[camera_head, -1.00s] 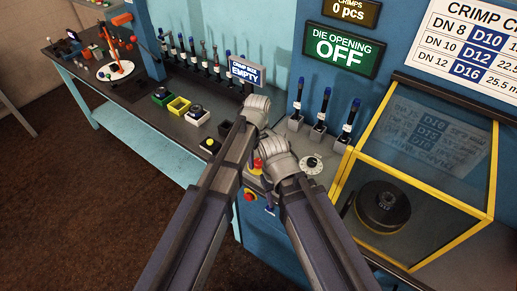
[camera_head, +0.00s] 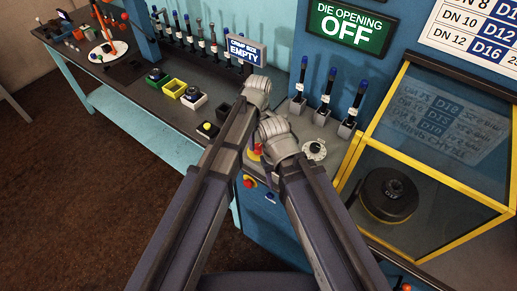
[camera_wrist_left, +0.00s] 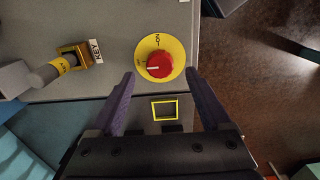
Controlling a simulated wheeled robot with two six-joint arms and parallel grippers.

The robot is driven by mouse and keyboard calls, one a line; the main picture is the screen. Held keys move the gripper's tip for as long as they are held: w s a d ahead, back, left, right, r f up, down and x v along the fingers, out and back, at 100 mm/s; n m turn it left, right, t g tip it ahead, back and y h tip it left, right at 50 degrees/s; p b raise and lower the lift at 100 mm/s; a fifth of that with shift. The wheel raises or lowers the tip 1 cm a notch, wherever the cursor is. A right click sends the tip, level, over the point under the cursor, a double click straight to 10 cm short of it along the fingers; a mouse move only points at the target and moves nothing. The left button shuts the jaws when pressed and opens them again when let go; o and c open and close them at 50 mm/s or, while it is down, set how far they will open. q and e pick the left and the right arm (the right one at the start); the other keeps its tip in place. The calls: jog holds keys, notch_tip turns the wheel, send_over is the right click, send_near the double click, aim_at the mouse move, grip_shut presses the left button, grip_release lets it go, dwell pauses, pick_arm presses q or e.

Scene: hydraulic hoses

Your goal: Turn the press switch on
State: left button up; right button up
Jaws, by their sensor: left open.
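The press switch (camera_wrist_left: 159,64) is a red round knob on a yellow disc marked ON and OFF, on a grey panel in the left wrist view. A white mark on the knob points left in that picture. My left gripper (camera_wrist_left: 161,74) is open and empty, its two purple fingers on either side of the lower part of the disc in the picture. I cannot tell how far they are from the knob. In the head view the gripper is mostly hidden behind my arm links.
A KEY label (camera_wrist_left: 96,50) sits beside a yellow-brown key holder (camera_wrist_left: 75,55). The die opening sign (camera_head: 350,28) reads OFF. A yellow-framed clear enclosure (camera_head: 430,140) stands at right.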

aim_at(259, 147)
pick_arm(q)
notch_tip(259, 147, down, 4)
jog(key=b, duration=0.3)
jog(key=shift+f, duration=0.15)
jog(key=shift+c, duration=0.2)
grip_shut()
